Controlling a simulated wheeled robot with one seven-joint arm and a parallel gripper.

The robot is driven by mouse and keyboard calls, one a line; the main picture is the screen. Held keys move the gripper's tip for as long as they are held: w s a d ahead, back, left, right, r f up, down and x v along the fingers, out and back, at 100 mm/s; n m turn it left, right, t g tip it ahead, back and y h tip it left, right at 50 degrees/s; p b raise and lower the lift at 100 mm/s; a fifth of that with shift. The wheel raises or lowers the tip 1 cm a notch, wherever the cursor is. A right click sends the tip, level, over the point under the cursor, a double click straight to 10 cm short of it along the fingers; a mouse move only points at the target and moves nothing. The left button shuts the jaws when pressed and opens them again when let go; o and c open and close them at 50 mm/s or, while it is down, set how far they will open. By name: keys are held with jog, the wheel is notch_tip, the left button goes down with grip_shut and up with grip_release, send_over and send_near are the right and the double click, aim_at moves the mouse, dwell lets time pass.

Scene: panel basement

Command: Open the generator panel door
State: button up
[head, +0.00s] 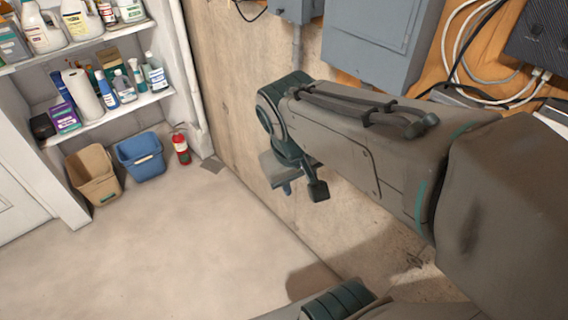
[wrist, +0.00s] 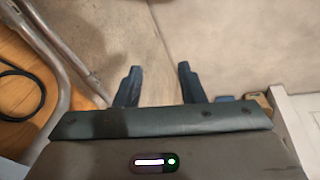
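A large grey metal panel box (head: 375,45) is mounted on the wall at the top of the head view, partly cut off by the frame's top edge. Its front door looks shut, and my arm stands in front of the wall below it. A smaller grey box (head: 293,9) hangs to its left. Which box is the generator panel is not marked. My gripper (head: 302,190) is below and left of the large box, apart from both boxes. In the wrist view my gripper (wrist: 159,80) has its two fingers spread with nothing between them. Neither panel door is recognisable there.
Left are shelves (head: 110,120) with bottles, a tan bin (head: 93,175), a blue bin (head: 140,156) and a red fire extinguisher (head: 181,147). Cables (head: 480,60) hang on the wooden board at right. A grey pipe (wrist: 62,55) shows in the wrist view. The floor (head: 170,250) is clear.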

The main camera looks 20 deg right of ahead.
jog(key=shift+s+a+f+y, duration=0.3)
jog(key=shift+a, duration=0.05)
jog(key=shift+s+a+f+m+t+y, duration=0.2)
jog(key=shift+s+a+f+y, duration=0.1)
jog(key=shift+a+f+y, duration=0.15)
jog(key=shift+s+a+f+m+t+y, duration=0.2)
jog(key=shift+s+a+f+y, duration=0.1)
jog(key=shift+a, duration=0.2)
jog(key=shift+d, duration=0.1)
